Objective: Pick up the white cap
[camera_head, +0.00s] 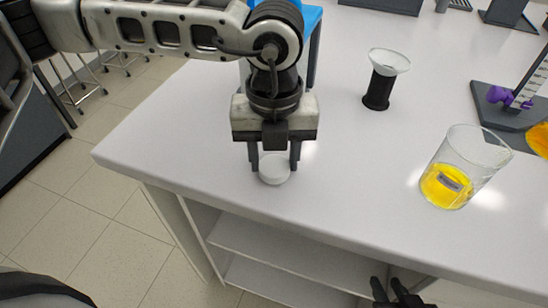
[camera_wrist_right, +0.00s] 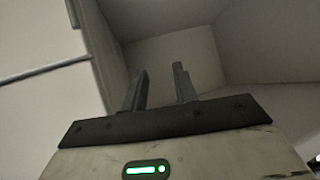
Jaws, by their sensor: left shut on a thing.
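The white cap (camera_head: 274,169) is a small round white piece near the front left edge of the white table. My left gripper (camera_head: 273,165) points down over it, with one finger on each side, and is shut on it. Whether the cap touches the table or hangs just above it cannot be told. My right gripper (camera_head: 396,290) shows at the bottom edge of the head view, in front of the table. In the right wrist view its two fingers (camera_wrist_right: 158,92) stand apart with nothing between them.
A glass beaker (camera_head: 452,186) with yellow liquid stands to the right on the table (camera_head: 340,190). A black holder (camera_head: 378,92) with a clear funnel-like top stands behind. A dark stand (camera_head: 508,110) with purple parts is at the right. The table between cap and beaker is clear.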

